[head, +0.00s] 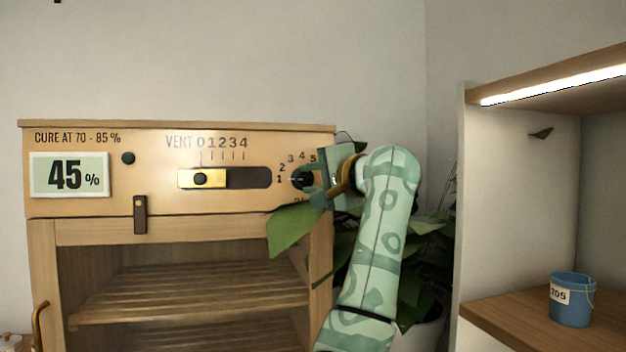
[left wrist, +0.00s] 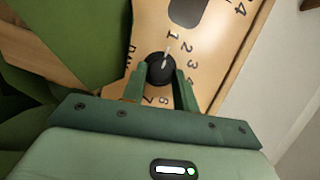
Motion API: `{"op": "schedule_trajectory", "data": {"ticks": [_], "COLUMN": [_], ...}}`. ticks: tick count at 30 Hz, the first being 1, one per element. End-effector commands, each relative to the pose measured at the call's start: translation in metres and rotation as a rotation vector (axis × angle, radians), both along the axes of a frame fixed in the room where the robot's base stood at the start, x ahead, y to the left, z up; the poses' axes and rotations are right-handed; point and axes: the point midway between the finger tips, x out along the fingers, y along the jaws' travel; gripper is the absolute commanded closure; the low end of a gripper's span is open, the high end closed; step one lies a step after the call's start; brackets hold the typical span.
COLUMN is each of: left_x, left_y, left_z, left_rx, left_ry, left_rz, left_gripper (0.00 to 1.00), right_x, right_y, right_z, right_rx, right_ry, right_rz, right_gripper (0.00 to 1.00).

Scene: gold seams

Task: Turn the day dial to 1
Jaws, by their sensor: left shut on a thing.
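The day dial is a round black knob (head: 301,180) at the right end of the wooden cabinet's front panel, with numbers around it. It also shows in the left wrist view (left wrist: 157,70), where its white pointer line points at about the 1. My left gripper (head: 318,181) comes in from the right and is shut on the knob. In the left wrist view its two green fingers (left wrist: 160,76) sit on either side of the knob. The gripper and leaves hide part of the dial's numbers in the head view. My right gripper is not in view.
A vent slider (head: 200,179) and a 45% display (head: 69,175) are on the same panel. Green leaves (head: 293,228) hang just below the dial, close to my gripper. A blue bucket (head: 571,302) stands on the shelf at the right.

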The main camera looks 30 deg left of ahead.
Motion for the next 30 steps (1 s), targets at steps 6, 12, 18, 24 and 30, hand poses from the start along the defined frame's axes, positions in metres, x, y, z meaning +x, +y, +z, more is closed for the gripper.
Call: {"op": "schedule_trajectory", "data": {"ticks": [6,12,18,24,30], "left_x": [0.000,0.000,-0.007,-0.024,-0.040], "left_y": [0.000,-0.001,-0.024,-0.075,-0.122], "left_z": [-0.001,-0.001,0.002,0.007,0.010], "left_rx": [-0.003,-0.001,-0.002,-0.002,-0.001], "left_ry": [0.001,0.000,-0.001,0.000,0.000], "left_rz": [0.000,0.000,-0.004,-0.005,-0.002], "left_gripper": [0.49,0.49,0.49,0.49,0.49], "right_x": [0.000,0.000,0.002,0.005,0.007], "right_y": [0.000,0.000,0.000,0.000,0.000], "right_z": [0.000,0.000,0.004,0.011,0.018], "right_rx": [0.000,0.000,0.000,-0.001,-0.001], "right_ry": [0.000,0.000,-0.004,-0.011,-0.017], "right_rz": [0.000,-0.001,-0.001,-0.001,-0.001], "right_gripper": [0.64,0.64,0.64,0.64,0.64]}}
